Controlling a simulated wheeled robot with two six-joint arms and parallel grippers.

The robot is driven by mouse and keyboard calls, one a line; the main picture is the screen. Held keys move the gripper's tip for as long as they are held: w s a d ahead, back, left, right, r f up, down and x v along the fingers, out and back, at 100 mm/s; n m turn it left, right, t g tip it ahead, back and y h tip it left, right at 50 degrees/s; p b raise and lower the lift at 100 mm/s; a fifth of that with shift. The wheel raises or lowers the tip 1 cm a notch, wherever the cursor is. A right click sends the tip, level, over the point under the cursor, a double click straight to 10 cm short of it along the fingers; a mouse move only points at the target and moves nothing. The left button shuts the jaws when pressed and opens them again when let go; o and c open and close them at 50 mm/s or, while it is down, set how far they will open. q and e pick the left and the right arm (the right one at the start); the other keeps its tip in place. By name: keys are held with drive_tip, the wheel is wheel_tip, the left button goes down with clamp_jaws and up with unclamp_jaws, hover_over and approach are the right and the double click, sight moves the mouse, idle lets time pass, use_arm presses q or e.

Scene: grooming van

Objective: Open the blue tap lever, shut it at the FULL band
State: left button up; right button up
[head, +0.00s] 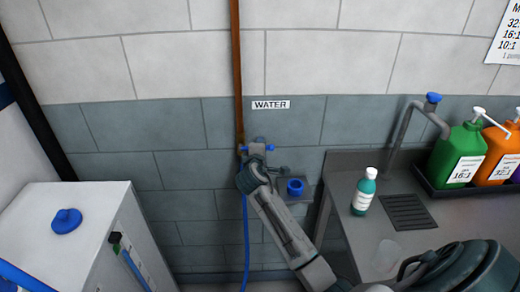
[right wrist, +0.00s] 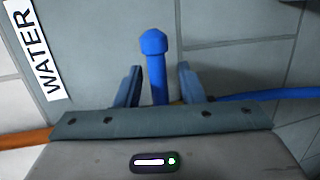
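The blue tap lever (right wrist: 154,62) stands upright in the right wrist view, between the two fingers of my right gripper (right wrist: 158,88). The fingers are apart, with a gap on each side of the lever. My left gripper is not in view.
A brown pipe (head: 236,60) runs down the wall to the tap, and a blue hose (head: 245,235) hangs below. A green bottle (head: 364,192) and pump jugs (head: 458,157) stand on the grey counter at the right.

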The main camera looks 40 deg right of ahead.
drive_tip(key=b+v, duration=0.2)
drive_tip(key=v, duration=0.8)
drive_tip(key=shift+s+a+b, duration=0.25)
drive_tip(key=shift+s+b, duration=0.05)
drive_tip(key=shift+o, duration=0.3)
drive_tip(key=shift+w, duration=0.1)
idle(0.4)
